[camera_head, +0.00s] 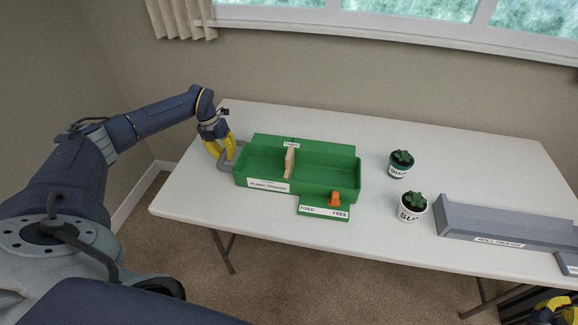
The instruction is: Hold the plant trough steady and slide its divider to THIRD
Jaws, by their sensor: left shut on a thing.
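The green plant trough (335,180) sits on the white table, with a small label on its front wall. Its pale wooden divider (289,163) stands upright inside, left of the middle, right by a small white label (291,145) on the back edge that is too small to read surely. An orange knob (334,199) sits at the FREE end of the FIXED/FREE plate (322,211) in front. My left gripper (224,154) is shut on the grey handle (227,165) at the trough's left end. My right gripper (555,308) shows only partly in the bottom right corner, away from the trough.
Two small potted plants, one farther back (401,164) and one nearer (412,207), stand right of the trough. A long grey trough (505,223) with a label lies at the table's right. The table (210,190) is clear at its front left and behind the plants.

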